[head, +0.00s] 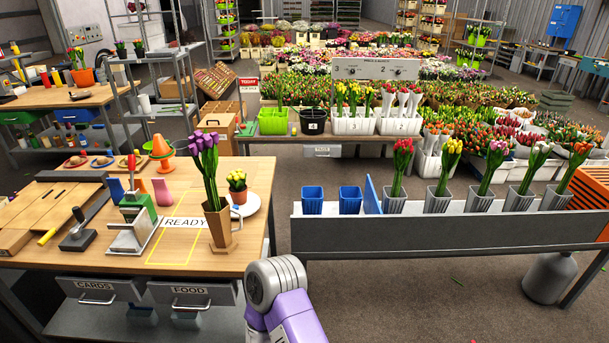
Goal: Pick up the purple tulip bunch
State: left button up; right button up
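The holder stands near the right edge of the wooden table (120,255), just right of a READY label. The lower ends of the stems are hidden inside the holder. A purple and grey link of my arm shows at the bottom middle, in front of the table's right corner. Neither of my grippers is in view.
A small pot of yellow tulips (238,190) stands on a white plate close behind the holder. A grey trough (450,230) with several tulip cups is at the right. Floor shows between table and trough.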

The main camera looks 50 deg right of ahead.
aim_at(206, 143)
jog(key=z, duration=0.95)
jog(key=i, duration=0.35)
